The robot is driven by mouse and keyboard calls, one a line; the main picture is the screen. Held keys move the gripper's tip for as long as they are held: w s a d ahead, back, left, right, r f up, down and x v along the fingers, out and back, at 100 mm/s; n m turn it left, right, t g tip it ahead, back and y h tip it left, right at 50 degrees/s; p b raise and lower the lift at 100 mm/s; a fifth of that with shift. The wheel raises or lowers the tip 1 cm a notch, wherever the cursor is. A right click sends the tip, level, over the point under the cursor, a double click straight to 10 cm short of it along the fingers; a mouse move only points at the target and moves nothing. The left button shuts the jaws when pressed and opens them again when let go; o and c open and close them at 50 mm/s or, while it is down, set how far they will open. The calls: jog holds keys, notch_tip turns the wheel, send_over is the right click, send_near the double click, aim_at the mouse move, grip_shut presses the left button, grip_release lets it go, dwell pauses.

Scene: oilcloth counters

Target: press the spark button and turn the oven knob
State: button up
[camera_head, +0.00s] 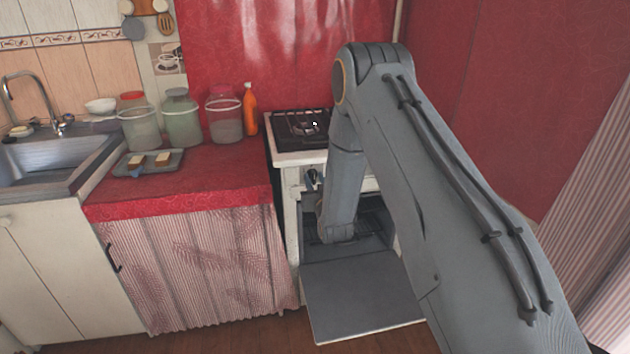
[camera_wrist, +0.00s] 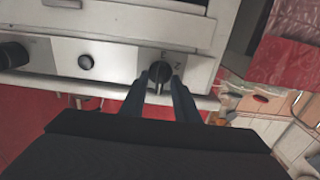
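In the wrist view the stove's pale front panel (camera_wrist: 112,54) crosses the top. A dark round knob (camera_wrist: 160,72) with small letters around it sits between the two blue-grey fingers of my gripper (camera_wrist: 160,83), which appear closed against its sides. A small dark round button (camera_wrist: 86,62) lies left of this knob, apart from the fingers. Another black knob (camera_wrist: 12,54) is at the left edge. In the head view my gripper (camera_head: 312,180) is at the left of the stove front (camera_head: 290,182), and my arm hides most of the panel.
The oven door (camera_head: 360,290) hangs open below the panel. The hob (camera_head: 300,126) is above. A red counter (camera_head: 220,172) at left holds several jars, an orange bottle (camera_head: 250,110) and a tray (camera_head: 170,168). The floor left of the door is clear.

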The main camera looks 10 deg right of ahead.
jog(key=shift+c, duration=0.3)
grip_shut()
jog(key=shift+n, duration=0.3)
jog(key=n+b, duration=0.1)
jog(key=n, duration=0.4)
jog(key=shift+a+f, duration=0.1)
jog(key=n+b, duration=0.1)
jog(key=n, duration=0.5)
jog(key=shift+a+f, duration=0.1)
jog(key=shift+o, duration=0.3)
grip_release()
